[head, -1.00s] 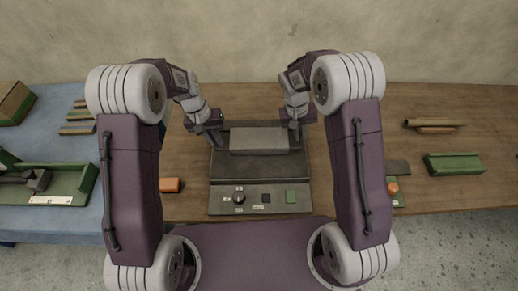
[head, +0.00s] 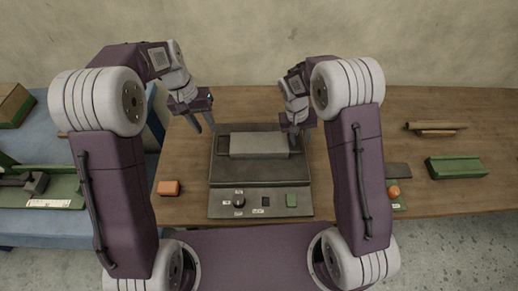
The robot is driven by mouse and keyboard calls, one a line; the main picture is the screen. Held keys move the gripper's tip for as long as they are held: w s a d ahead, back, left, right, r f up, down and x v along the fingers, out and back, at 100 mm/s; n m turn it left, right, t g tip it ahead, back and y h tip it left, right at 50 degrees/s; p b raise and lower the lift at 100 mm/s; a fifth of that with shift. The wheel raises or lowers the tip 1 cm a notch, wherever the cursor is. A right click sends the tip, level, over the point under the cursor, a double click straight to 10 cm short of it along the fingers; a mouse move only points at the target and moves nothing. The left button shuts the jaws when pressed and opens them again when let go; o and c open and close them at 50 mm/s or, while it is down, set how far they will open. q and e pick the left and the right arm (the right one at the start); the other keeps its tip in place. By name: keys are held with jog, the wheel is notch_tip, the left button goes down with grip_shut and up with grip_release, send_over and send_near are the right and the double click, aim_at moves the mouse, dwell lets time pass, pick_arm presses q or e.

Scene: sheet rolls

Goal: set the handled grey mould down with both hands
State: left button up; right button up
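The grey mould (head: 258,146) is a flat-topped block lying level on the back part of a dark machine (head: 222,170). My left gripper (head: 203,122) is up and to the left of the mould, clear of it. Its two fingers are apart with nothing between them. My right gripper (head: 298,133) is at the mould's right end, fingers pointing down. Its fingers are small and partly overlap the mould's end, so I cannot tell whether they grip it. The mould's handles cannot be made out.
A green channel block (head: 455,167) and brown rolls (head: 435,127) lie at right. Wood between is partly clear.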

pick_arm(q)
jog(key=shift+a+r, duration=0.15)
jog(key=shift+r, duration=0.7)
pick_arm(e)
jog(key=v, duration=1.2)
pick_arm(q)
jog(key=shift+r, duration=0.1)
pick_arm(e)
jog(key=shift+w, duration=0.1)
